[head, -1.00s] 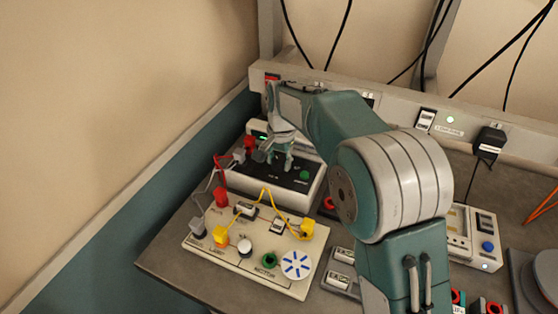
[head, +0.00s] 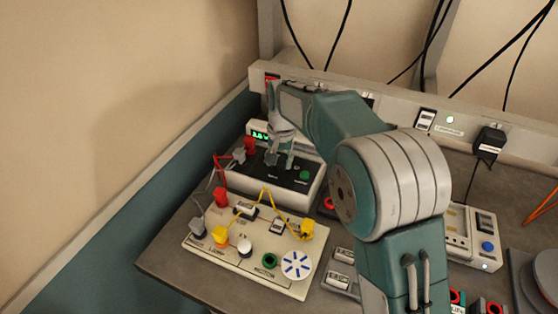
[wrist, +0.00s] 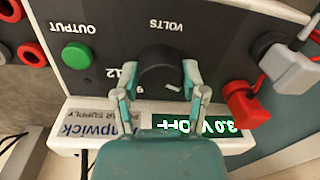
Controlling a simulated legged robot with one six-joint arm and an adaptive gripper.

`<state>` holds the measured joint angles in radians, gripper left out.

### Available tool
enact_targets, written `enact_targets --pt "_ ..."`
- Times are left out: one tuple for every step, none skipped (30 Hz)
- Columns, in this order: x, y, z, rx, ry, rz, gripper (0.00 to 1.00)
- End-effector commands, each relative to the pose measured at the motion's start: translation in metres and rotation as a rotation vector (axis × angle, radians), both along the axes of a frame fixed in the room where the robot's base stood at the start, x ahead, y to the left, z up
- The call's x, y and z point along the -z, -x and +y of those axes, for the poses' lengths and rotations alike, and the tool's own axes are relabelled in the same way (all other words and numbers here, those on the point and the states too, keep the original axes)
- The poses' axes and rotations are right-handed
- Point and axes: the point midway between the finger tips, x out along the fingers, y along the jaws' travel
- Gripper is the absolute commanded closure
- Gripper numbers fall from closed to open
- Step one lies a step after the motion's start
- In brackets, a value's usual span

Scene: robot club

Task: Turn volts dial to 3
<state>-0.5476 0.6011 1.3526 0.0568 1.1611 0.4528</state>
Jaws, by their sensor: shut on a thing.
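The black volts dial (wrist: 158,72) is on the dark panel of the power supply (wrist: 215,30), below the VOLTS label in the wrist view. My gripper (wrist: 160,80) has one finger on each side of the dial and is shut on it. The green display (wrist: 195,124) shows 3.0 V and OFF, upside down in the wrist view. In the head view my gripper (head: 279,162) reaches down onto the power supply (head: 262,190), and the dial is hidden by the fingers.
A green OUTPUT button (wrist: 77,55) is beside the dial. Red plug (wrist: 247,103) and grey plug (wrist: 290,70) stick out at the panel's other side. A circuit board (head: 215,250) with yellow leads lies in front of the supply. The wall is close on the left.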

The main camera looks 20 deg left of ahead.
Motion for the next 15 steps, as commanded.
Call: enact_targets --pt "0.0032 0.0003 0.0002 -0.001 0.002 0.003 0.93" --pt "0.0032 0.0003 0.0002 -0.001 0.002 0.003 0.93" --pt "0.0032 0.0003 0.0002 -0.001 0.002 0.003 0.36" --pt "0.0031 0.0003 0.0002 -0.001 0.002 0.003 0.23" --pt "0.0029 0.0003 0.0001 0.0 0.002 0.003 0.1" --pt "0.0025 0.0003 0.0001 0.0 0.001 0.002 0.1" --pt "0.0022 0.0003 0.0001 0.0 0.001 0.002 0.1" --pt "0.002 0.0002 0.0001 0.0 0.001 0.002 0.1" --pt "0.0018 0.0002 0.0001 0.0 0.001 0.002 0.1" --pt "0.0015 0.0003 0.0001 0.0 0.001 0.002 0.1" --pt "0.0012 0.0004 -0.0002 0.0 0.001 0.001 0.1" --pt "0.0009 0.0004 -0.0005 0.0 0.0 0.001 0.1" --pt "0.0007 0.0005 -0.0007 0.0 0.0 0.001 0.1" --pt "0.0006 0.0004 -0.0009 0.0 0.0 0.001 0.1" --pt "0.0004 0.0004 -0.0011 0.0 0.0 0.001 0.1"
